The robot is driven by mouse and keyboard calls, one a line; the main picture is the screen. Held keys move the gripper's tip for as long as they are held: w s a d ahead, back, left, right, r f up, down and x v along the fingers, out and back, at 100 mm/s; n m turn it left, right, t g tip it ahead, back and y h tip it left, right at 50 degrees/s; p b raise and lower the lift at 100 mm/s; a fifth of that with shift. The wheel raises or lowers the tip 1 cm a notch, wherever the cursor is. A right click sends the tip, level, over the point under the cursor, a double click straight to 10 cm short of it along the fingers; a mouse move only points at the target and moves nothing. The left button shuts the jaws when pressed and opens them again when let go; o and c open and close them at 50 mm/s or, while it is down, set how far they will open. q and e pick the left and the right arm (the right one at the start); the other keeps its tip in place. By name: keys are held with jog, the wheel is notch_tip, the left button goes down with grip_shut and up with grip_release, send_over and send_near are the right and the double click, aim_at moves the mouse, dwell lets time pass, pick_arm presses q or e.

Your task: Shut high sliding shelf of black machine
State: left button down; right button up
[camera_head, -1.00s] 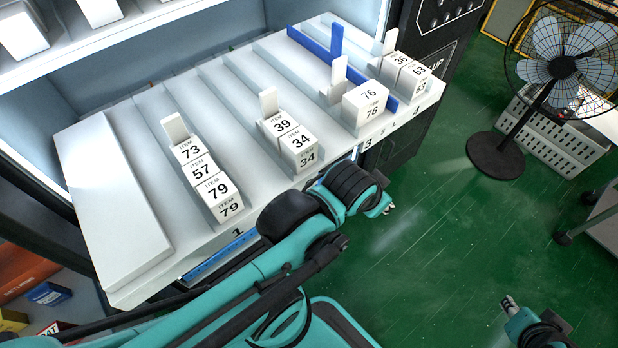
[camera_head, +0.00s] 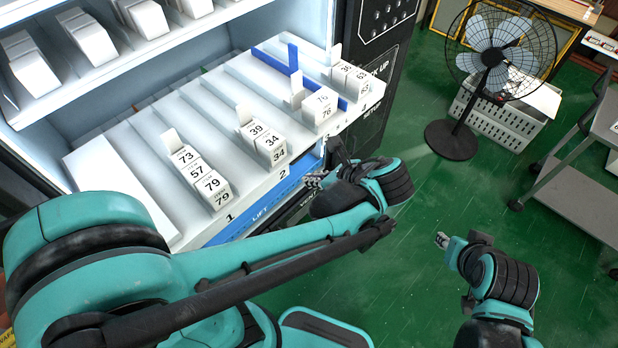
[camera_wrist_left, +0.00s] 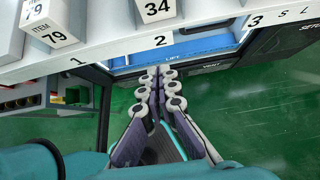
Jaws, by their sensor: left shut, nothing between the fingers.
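The white sliding shelf (camera_head: 110,172) of the black machine (camera_head: 372,45) is pulled out, with numbered lanes. It carries rows of white item boxes (camera_head: 205,180). Its front edge also shows in the left wrist view (camera_wrist_left: 118,50). My left gripper (camera_head: 314,180) is below and in front of this edge, near the label 2, with its fingers together and empty. In the left wrist view the fingertips (camera_wrist_left: 158,74) appear just in front of the blue LIFT strip (camera_wrist_left: 185,50); contact cannot be told. My right gripper (camera_head: 442,240) is over the floor, away from the machine; its jaws are too small to read.
An upper shelf (camera_head: 130,60) with white boxes is above the pulled-out one. A black fan (camera_head: 455,138) and a white crate (camera_head: 515,125) stand at the right, with a grey cart (camera_head: 580,195) beyond. Green floor lies open between them and the machine.

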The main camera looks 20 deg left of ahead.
aim_at(200, 101)
pick_arm(q)
jog(key=x, duration=0.3)
jog(key=a+r+b+x, duration=0.1)
jog(key=x, duration=0.4)
jog(key=shift+w+a, duration=0.35)
jog(key=shift+w, duration=0.05)
jog(key=shift+w+a, duration=0.2)
jog(key=shift+a, duration=0.2)
jog(key=w+a+b, duration=0.1)
jog(key=w+a, duration=0.4)
jog(key=a, duration=0.7)
jog(key=w+a, duration=0.5)
jog(key=a, duration=0.8)
jog(key=w+a+b, duration=0.1)
jog(key=w+a, duration=0.4)
jog(key=a, duration=0.7)
jog(key=shift+w+a+b, duration=0.25)
jog(key=shift+a+b, duration=0.05)
jog(key=shift+b, duration=0.05)
jog(key=shift+d, duration=0.1)
